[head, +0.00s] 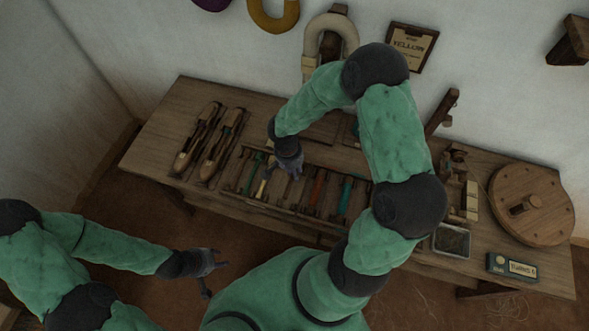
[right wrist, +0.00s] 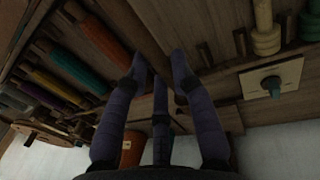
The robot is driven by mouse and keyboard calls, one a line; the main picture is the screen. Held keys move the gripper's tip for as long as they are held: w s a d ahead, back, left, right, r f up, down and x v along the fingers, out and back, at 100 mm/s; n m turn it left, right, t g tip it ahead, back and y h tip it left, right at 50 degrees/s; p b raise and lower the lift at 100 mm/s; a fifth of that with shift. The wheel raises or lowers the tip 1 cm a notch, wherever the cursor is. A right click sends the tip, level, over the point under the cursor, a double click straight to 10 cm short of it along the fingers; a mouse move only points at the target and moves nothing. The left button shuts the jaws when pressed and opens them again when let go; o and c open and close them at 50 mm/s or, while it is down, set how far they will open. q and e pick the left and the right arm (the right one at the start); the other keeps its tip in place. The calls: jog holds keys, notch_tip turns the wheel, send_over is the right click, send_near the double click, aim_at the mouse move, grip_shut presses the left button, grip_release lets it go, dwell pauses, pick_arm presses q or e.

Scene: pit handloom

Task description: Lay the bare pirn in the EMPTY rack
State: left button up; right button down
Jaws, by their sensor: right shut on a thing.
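My right gripper (head: 289,170) is over the middle of a long wooden rack tray (head: 302,211) on the bench. The tray holds a green pirn (head: 250,172), a yellow one (head: 261,190), a red one (head: 318,188) and a teal one (head: 345,195). No EMPTY label is readable. My left gripper (head: 212,268) is open and empty, in front of the bench.
Two wooden shuttles (head: 208,142) lie at the left of the bench. A round wooden wheel (head: 531,205), a dark-filled tray (head: 452,240) and a labelled box (head: 512,267) stand at the right. A YELLOW sign (head: 410,47) hangs on the wall.

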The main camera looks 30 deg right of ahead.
aim_at(296, 184)
notch_tip(296, 184, down, 3)
jog(key=shift+r+b, duration=0.2)
jog(key=shift+b, duration=0.6)
notch_tip(296, 184, down, 3)
jog(key=b, duration=0.3)
jog(key=c, duration=1)
grip_release()
jog(key=shift+o, duration=0.4)
jog(key=shift+o, duration=1.3)
